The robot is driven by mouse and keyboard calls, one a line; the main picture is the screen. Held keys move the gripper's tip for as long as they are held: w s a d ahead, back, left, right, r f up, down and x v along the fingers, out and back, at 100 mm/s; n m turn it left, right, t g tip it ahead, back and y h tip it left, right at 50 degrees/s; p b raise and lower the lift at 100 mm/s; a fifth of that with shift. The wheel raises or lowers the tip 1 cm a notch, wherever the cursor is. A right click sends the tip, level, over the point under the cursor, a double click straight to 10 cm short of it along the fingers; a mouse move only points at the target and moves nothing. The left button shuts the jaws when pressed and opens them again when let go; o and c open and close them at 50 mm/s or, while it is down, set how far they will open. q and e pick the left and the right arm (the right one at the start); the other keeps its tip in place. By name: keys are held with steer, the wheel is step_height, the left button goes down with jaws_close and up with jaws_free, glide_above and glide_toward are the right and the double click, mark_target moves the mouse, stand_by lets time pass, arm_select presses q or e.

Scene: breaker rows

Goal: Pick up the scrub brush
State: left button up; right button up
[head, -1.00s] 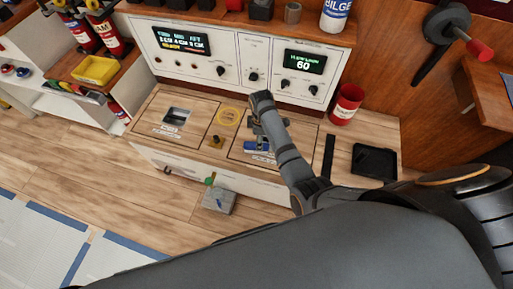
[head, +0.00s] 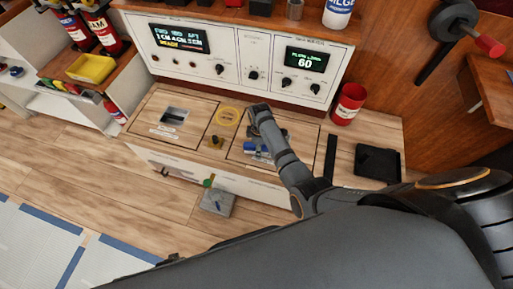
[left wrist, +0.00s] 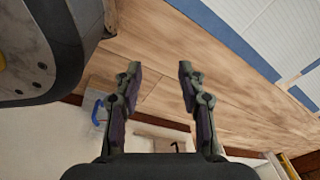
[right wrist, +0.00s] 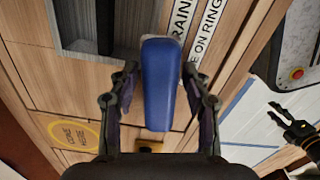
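The scrub brush (right wrist: 160,85) shows a long blue body in the right wrist view, lying between the fingers of my right gripper (right wrist: 160,90). Small gaps remain on both sides, so the fingers are open around it. In the head view blue parts of the brush (head: 250,147) show beside my right wrist, on the right panel of the wooden counter; my arm covers much of the rest. Bristles are not clear. My left gripper (left wrist: 160,85) is open and empty above the wooden floor; it also shows at the right of the right wrist view (right wrist: 308,130).
The counter has a yellow ring label (head: 228,117), a brass knob (head: 215,141) and a recessed opening (head: 173,116). A red can (head: 348,104) and black tray (head: 378,163) stand to the right. A control panel (head: 225,50) rises behind. A grey box (head: 218,201) is by the counter front.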

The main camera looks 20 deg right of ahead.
steer(key=c, duration=0.8)
arm_select(q)
steer(key=shift+r, duration=0.15)
arm_select(e)
steer(key=shift+r, duration=0.15)
